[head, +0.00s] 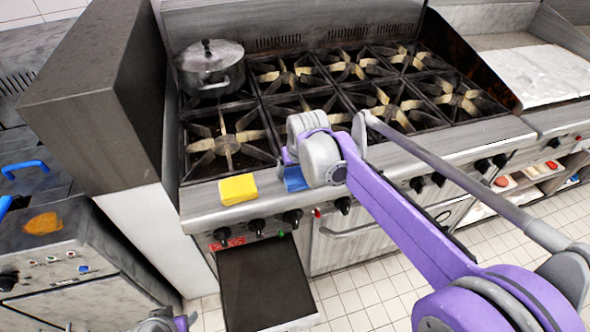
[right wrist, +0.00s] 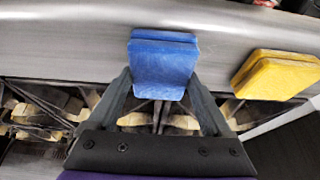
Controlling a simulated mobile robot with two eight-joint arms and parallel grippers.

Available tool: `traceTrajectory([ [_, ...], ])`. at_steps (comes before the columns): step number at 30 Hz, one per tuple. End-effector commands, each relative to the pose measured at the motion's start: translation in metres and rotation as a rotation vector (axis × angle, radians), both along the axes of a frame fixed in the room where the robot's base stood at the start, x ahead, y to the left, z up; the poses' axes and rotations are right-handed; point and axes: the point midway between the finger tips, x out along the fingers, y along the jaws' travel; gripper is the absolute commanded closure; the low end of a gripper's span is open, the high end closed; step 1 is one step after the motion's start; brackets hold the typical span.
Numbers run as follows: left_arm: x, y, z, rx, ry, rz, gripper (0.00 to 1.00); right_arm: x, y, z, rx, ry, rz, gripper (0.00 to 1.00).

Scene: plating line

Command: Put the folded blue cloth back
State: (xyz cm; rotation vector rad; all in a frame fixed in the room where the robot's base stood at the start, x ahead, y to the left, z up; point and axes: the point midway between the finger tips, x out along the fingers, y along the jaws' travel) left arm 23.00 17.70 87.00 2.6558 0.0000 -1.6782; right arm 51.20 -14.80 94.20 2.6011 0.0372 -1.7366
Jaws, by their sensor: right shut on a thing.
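The folded blue cloth (head: 295,180) shows in the head view at the stove's front steel ledge, partly hidden behind my right wrist. In the right wrist view the cloth (right wrist: 163,62) sits between the two fingers. My right gripper (right wrist: 162,82) is shut on it, with a finger against each side. I cannot tell whether the cloth touches the ledge.
A folded yellow cloth (head: 238,189) lies on the ledge left of the blue one; it also shows in the right wrist view (right wrist: 275,75). Behind are several burners and a lidded pot (head: 210,68). A dark flat panel (head: 262,285) juts out below the knobs.

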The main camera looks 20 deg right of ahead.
Motion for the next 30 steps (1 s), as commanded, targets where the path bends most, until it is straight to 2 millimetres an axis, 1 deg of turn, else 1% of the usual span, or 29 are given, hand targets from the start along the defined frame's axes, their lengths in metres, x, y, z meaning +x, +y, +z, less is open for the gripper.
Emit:
traceTrajectory([
  [8,0.0,0.0,0.0,0.0,0.0,0.0,0.5,0.0,0.0,-0.002,0.0,0.0,0.0,0.86],
  [11,0.0,0.0,-0.002,0.0,0.001,0.0,0.5,0.0,0.0,-0.005,0.0,0.0,0.0,0.86],
  [12,0.0,0.0,-0.002,0.0,0.001,0.0,0.5,0.0,0.0,-0.005,0.0,0.0,0.0,0.11],
  [14,0.0,0.0,-0.002,0.0,0.001,0.0,0.5,0.0,0.0,-0.004,0.0,0.0,0.0,0.0],
  [20,0.0,0.0,-0.002,0.0,0.001,0.0,0.5,0.0,0.0,-0.004,0.0,0.0,0.0,0.0],
  [23,0.0,0.0,0.001,0.0,0.0,0.0,0.5,0.0,0.0,0.0,0.0,0.0,0.0,0.0],
  [26,0.0,0.0,0.002,0.0,-0.001,0.0,0.5,-0.004,0.0,0.009,0.0,0.0,0.0,0.0],
  [30,0.001,0.0,0.004,0.0,-0.002,0.0,0.5,-0.014,0.0,0.034,0.0,0.0,0.0,0.0],
])
